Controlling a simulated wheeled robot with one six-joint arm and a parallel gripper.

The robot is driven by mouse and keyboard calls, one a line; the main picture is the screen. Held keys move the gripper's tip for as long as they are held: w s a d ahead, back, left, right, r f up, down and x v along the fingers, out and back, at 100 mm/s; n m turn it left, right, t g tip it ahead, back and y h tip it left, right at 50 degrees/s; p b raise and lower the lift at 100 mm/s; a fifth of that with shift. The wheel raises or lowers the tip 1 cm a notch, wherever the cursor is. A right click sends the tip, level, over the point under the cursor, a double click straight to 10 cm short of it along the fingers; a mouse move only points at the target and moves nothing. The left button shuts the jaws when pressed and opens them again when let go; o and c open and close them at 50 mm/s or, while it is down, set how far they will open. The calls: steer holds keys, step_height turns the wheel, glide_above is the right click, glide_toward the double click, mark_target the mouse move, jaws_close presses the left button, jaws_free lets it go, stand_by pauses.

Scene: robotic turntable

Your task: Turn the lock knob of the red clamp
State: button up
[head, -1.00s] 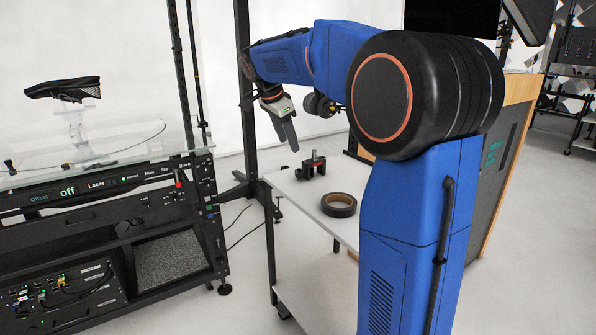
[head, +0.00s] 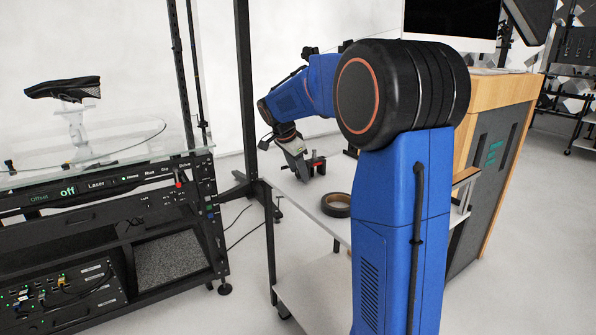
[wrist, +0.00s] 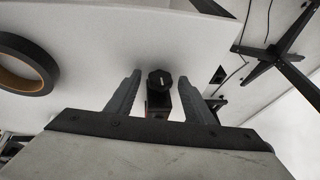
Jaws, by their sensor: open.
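The red clamp (head: 318,162) stands on the white table, small in the head view, with a dark body and a red part on top. In the wrist view its black lobed lock knob (wrist: 160,79) faces the camera, and the clamp body (wrist: 158,103) shows below the knob. My gripper (head: 303,179) points down at the clamp's left side in the head view and partly covers it. In the wrist view my gripper (wrist: 160,76) is open, with one finger on each side of the knob. Gaps show on both sides. I cannot tell whether the fingertips reach the knob's depth.
A roll of dark tape (head: 337,206) lies on the white table (head: 312,219) in front of the clamp; it also shows in the wrist view (wrist: 22,76). A dark upright post (head: 246,95) stands behind the table's left edge. A console with a shoe (head: 62,88) above it stands left.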

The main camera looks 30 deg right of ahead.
steer(key=c, duration=1.1)
steer(key=shift+o, duration=0.2)
steer(key=shift+w, duration=0.1)
steer(key=shift+w+f+g, duration=0.1)
steer(key=shift+w+g, duration=0.05)
steer(key=shift+g, duration=0.55)
steer(key=shift+n+g, duration=0.4)
steer(key=shift+g, duration=0.3)
